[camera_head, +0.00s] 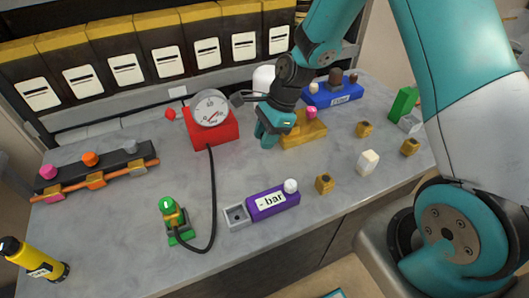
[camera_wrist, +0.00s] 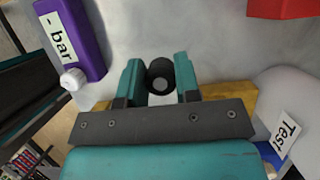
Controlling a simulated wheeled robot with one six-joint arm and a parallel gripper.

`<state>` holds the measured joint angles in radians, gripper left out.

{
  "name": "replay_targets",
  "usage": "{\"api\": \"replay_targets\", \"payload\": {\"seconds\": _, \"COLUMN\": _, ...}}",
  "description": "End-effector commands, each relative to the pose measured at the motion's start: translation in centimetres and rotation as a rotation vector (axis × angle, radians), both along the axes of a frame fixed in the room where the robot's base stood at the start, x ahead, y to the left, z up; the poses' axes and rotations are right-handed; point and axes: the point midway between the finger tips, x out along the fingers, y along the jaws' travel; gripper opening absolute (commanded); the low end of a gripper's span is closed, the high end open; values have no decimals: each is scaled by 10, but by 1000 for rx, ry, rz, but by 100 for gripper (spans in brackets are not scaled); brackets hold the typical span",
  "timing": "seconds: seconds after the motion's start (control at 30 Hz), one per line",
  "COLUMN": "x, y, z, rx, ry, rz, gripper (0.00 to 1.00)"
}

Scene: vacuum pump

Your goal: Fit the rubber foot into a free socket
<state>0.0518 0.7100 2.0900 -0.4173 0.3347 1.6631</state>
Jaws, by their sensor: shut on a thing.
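The foot is hidden by the fingers in the head view. The yellow block carries a pink knob (camera_head: 311,112). Small yellow cubes with dark tops stand on the bench, one at the front (camera_head: 325,183). I cannot tell which holes are free sockets.
A red gauge base (camera_head: 212,133) stands behind left, with a black hose to a green-and-yellow fitting (camera_head: 174,219). A purple "- bar" block (camera_head: 268,204) with a grey square holder (camera_head: 237,216) lies in front. A blue block (camera_head: 333,95) stands behind right.

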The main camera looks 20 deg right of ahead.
Motion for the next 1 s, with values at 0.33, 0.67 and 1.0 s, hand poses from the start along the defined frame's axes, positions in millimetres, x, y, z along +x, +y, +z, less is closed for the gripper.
{"api": "replay_targets", "payload": {"seconds": 0.33, "x": 0, "y": 2, "z": -45, "rx": 0, "ry": 2, "rz": 4, "gripper": 8}}
{"api": "replay_targets", "payload": {"seconds": 0.67, "x": 1, "y": 2, "z": -71, "rx": 0, "ry": -3, "rz": 4, "gripper": 8}}
{"api": "replay_targets", "payload": {"seconds": 1.0, "x": 0, "y": 2, "z": -74, "rx": 0, "ry": -2, "rz": 4, "gripper": 49}}
